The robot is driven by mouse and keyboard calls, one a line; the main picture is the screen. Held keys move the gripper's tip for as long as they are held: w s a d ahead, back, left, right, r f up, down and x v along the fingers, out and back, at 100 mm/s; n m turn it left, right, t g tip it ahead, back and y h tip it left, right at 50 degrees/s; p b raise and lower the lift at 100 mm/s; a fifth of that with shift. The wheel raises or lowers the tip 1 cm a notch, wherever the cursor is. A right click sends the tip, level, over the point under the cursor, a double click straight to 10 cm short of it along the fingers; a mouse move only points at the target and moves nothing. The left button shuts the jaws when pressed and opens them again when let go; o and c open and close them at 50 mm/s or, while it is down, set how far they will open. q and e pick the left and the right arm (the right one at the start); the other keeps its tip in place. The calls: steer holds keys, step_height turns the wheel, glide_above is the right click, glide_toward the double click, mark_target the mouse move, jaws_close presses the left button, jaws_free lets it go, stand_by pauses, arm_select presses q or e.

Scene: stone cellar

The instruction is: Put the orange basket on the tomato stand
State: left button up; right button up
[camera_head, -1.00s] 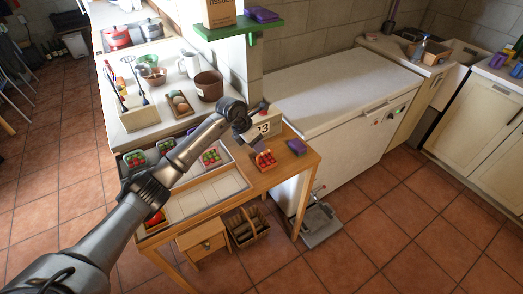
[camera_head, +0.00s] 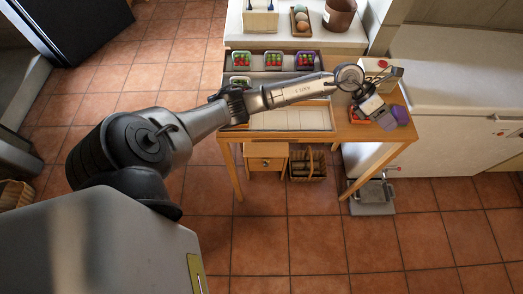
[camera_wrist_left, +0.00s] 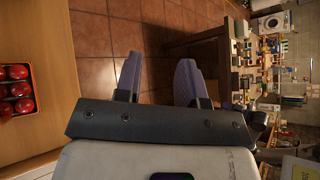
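The orange basket (camera_head: 360,115) with red tomatoes stands on the wooden table, right of the divided tray. Part of it also shows at the left edge of the wrist view (camera_wrist_left: 32,72). My left gripper (camera_head: 394,118) is just right of the basket and apart from it. In the wrist view its two purple-grey fingers (camera_wrist_left: 159,78) are spread, with nothing between them. I cannot tell for certain which thing is the tomato stand; the divided tray (camera_head: 329,117) has empty pale compartments in front. My right gripper is out of view.
Green baskets (camera_head: 273,61) and a purple basket (camera_head: 305,61) stand in the tray's back row. A cream box (camera_head: 372,66) is behind my gripper. The floor in front is clear.

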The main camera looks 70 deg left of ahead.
arm_select(q)
steer(key=s+d+r+n+t+h, duration=0.25)
steer(key=d+n+t+h, duration=0.2)
steer(key=d, duration=0.25)
steer(key=s+a+f+n+y, duration=0.2)
steer(key=s+f+n+y, duration=0.3)
steer(key=n, duration=0.5)
steer(key=s+a+f+n+t+y, duration=0.1)
steer(key=s+f+n+y, duration=0.3)
steer(key=s+n+y, duration=0.4)
steer(key=s+a+f+n+y, duration=0.2)
steer(key=s+f+n+y, duration=0.25)
steer(key=n, duration=0.65)
steer(key=s+d+f+n+g+h, duration=0.1)
steer(key=s+d+f+g, duration=0.1)
steer(key=s, duration=0.7)
steer(key=s+d+f+n+g+h, duration=0.2)
steer(key=s+d+f+g, duration=0.1)
steer(key=s+g, duration=0.4)
steer(key=s+f, duration=0.1)
steer(key=s, duration=0.1)
steer(key=shift+s+f, duration=0.25)
steer(key=shift+s, duration=0.05)
steer(key=shift+n, duration=0.25)
